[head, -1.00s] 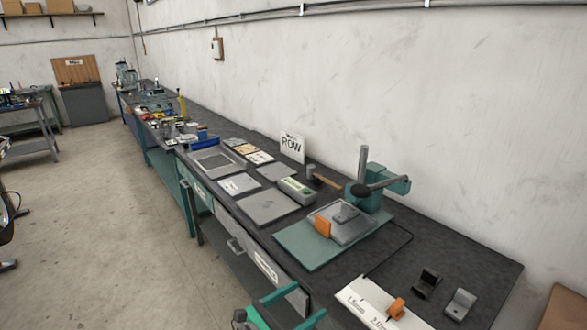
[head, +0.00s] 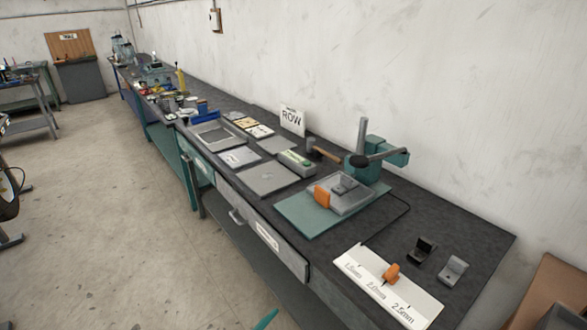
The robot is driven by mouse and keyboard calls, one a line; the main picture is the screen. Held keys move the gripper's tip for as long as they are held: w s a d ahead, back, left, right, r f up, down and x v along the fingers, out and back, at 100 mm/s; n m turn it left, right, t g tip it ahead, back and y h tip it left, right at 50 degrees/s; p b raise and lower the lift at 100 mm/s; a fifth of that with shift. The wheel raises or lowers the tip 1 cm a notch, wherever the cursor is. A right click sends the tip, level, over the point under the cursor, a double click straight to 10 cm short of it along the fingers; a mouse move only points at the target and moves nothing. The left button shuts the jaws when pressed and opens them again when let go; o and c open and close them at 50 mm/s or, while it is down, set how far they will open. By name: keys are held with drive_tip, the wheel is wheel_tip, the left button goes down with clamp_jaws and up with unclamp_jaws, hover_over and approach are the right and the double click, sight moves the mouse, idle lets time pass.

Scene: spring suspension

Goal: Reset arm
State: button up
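Only a small teal tip (head: 266,319), which looks like part of my gripper, shows at the bottom edge of the head view, in front of the bench. The rest of my gripper and arm is below the frame, so its opening and anything in it are hidden. The long dark-topped workbench (head: 455,222) runs along the wall, to the right of and beyond the tip.
On the bench are a teal press (head: 362,160), a green mat (head: 290,217) with a grey tray, a white thickness card (head: 410,305) with an orange piece, and two small brackets. Open floor (head: 110,240) lies left. A brown box (head: 540,290) stands at lower right.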

drive_tip(key=s+a+f+m+y, duration=0.25)
drive_tip(key=s+m, duration=0.25)
drive_tip(key=s, duration=0.5)
drive_tip(key=s+a+f+m+y, duration=0.1)
drive_tip(key=s+f+m+y, duration=0.25)
drive_tip(key=s, duration=0.55)
drive_tip(key=s+d+r+m+t, duration=0.1)
drive_tip(key=s+d+r+m, duration=0.2)
drive_tip(key=s+r+m, duration=0.3)
drive_tip(key=s+d+r+m+t, duration=0.2)
drive_tip(key=s+d+r+m, duration=0.2)
drive_tip(key=s+r+m, duration=0.3)
drive_tip(key=s+r, duration=0.2)
drive_tip(key=s, duration=0.1)
